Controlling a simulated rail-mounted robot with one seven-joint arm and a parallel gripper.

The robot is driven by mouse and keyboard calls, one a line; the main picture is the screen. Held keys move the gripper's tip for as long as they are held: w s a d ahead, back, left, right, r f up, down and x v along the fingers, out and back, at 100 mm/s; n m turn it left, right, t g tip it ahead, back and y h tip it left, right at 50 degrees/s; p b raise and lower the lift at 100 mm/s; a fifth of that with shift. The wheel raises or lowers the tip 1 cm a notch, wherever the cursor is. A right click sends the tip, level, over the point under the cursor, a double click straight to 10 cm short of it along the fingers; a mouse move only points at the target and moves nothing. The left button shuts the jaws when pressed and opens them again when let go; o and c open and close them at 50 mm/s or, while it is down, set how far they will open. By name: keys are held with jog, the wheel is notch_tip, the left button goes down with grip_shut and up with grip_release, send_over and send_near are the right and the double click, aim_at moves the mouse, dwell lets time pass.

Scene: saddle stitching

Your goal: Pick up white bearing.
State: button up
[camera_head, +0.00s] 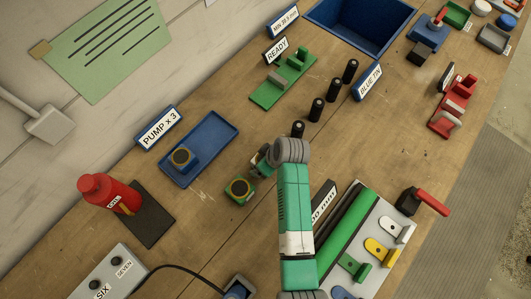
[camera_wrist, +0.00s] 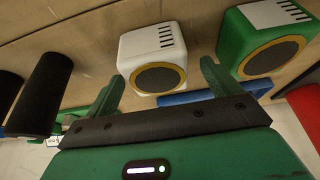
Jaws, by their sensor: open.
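The white bearing (camera_wrist: 152,43) is a white block with a dark round face in a yellow ring and black slots on one side. In the wrist view it sits on the wooden bench, just beyond and between the two green fingertips of my gripper (camera_wrist: 160,80). My gripper is open, with a finger toward each side of the block; I cannot tell whether either touches it. In the head view my gripper (camera_head: 262,161) is low over the bench, and my arm hides the white bearing there. A similar green bearing (camera_head: 240,189) stands close by; it is right of the white one in the wrist view (camera_wrist: 268,40).
A blue tray (camera_head: 221,130) holds a blue bearing (camera_head: 181,157). Several black cylinders (camera_head: 317,110) stand in a row beyond my gripper; two show at left in the wrist view (camera_wrist: 42,92). A red bottle (camera_head: 112,193) stands on a dark mat at left.

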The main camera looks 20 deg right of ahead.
jog(key=x, duration=0.3)
jog(key=shift+d, duration=0.1)
jog(key=shift+r, duration=0.1)
jog(key=c, duration=1.3)
notch_tip(320, 180, up, 10)
